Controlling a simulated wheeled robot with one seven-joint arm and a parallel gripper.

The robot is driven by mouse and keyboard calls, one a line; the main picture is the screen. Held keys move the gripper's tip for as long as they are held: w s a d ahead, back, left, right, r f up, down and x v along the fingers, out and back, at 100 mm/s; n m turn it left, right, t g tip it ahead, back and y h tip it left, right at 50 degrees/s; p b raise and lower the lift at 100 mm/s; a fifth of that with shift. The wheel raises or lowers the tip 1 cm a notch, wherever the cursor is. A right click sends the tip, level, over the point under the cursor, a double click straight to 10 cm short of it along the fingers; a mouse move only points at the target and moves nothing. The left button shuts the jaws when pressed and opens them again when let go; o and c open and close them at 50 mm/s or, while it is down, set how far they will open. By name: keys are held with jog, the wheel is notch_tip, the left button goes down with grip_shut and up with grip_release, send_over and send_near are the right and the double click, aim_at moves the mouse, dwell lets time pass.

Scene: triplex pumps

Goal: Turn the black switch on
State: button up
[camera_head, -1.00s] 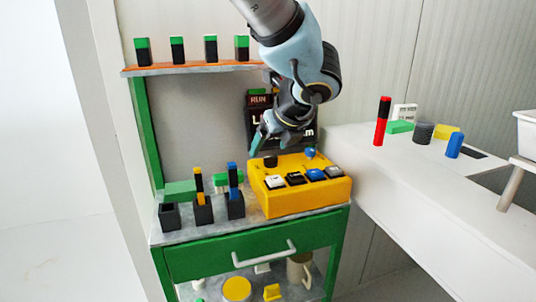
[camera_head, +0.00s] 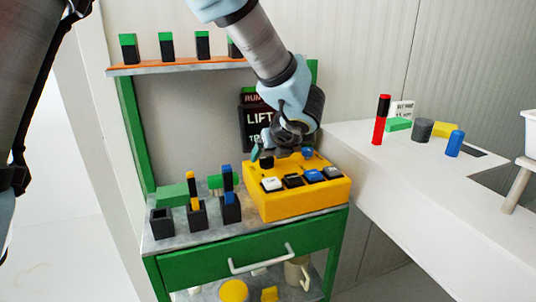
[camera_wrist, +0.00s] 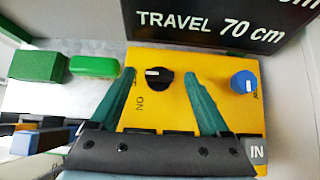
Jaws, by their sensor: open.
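The black switch is a round knob (camera_wrist: 159,79) on the top of the yellow box (camera_head: 290,202). Its white mark lies roughly level in the wrist view and points left. Letters reading "ON" sideways are printed just below and left of it. In the head view the knob (camera_head: 267,162) shows small at the box's back left. My gripper (camera_wrist: 161,75) is open, with a green fingertip on each side of the knob in the wrist view. I cannot tell whether they touch it. In the head view my gripper (camera_head: 272,148) hangs over the back of the box.
A blue knob (camera_wrist: 243,82) sits to the right on the box. A black sign (camera_head: 256,125) stands behind. Green blocks (camera_wrist: 96,66) and black holders (camera_head: 162,223) are to the left. A white counter (camera_head: 400,175) is right.

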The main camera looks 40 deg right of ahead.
jog(key=shift+w+d+f, duration=0.15)
jog(key=shift+w+f, duration=0.3)
jog(key=shift+f, duration=0.05)
grip_shut()
dwell(0.4)
